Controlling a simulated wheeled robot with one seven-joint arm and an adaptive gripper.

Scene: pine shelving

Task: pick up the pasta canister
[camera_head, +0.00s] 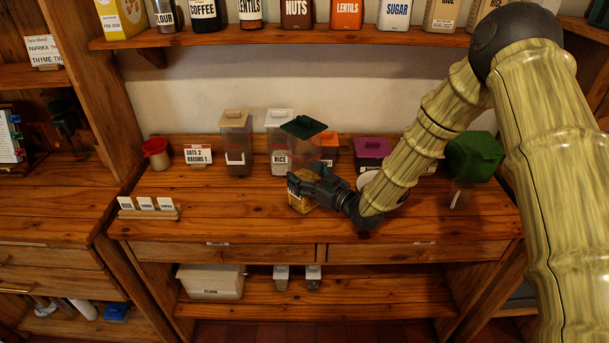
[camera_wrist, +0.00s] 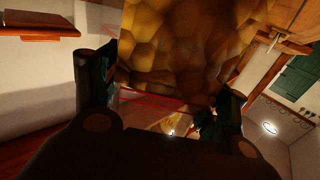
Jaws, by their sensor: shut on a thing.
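The pasta canister is a clear tub with a dark green lid (camera_head: 304,126) and yellow pasta (camera_head: 299,204) low inside. It stands above the middle of the wooden counter in the head view, in front of the rice canister. My gripper (camera_head: 306,184) comes from the right and is shut on its body, hiding part of it. I cannot tell whether its base touches the counter. In the wrist view the canister (camera_wrist: 185,48) fills the upper middle, between the dark fingers of my gripper (camera_wrist: 165,88).
Behind stand a beige-lidded canister (camera_head: 236,140), a rice canister (camera_head: 278,150) and an orange-lidded one (camera_head: 328,146). A purple-lidded box (camera_head: 371,152) and a green-lidded container (camera_head: 474,155) are to the right. A card holder (camera_head: 149,210) sits front left. The counter's left front (camera_head: 235,210) is clear.

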